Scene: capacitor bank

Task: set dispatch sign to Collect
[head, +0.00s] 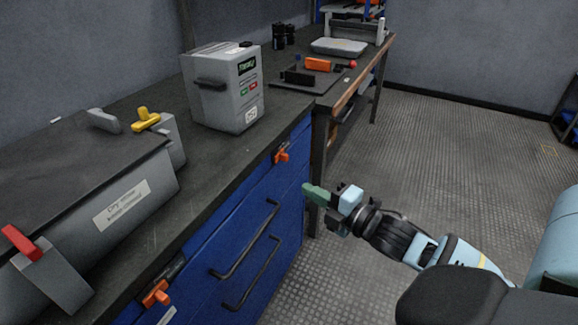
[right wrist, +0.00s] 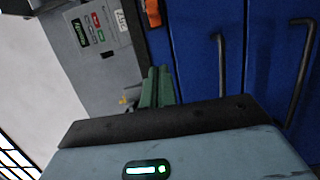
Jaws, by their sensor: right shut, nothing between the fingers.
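I cannot make out anything clearly marked as a dispatch sign or the word Collect. My right gripper (head: 316,193) is shut and empty, its green fingers in front of the blue cabinet (head: 255,220) and apart from it in the head view. The fingers (right wrist: 157,84) also show in the right wrist view, with the cabinet (right wrist: 198,25) and a grey boxed device (right wrist: 70,60) beyond them. That device (head: 222,86) stands on the bench, with a dark display and small green and red buttons. My left gripper is not in view.
A long grey case (head: 75,215) with a red lever (head: 21,243) and a yellow knob (head: 146,119) lies on the near bench. Orange latches (head: 282,153) and dark handles (head: 248,240) stick out from the cabinet. The floor (head: 450,130) at right is clear.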

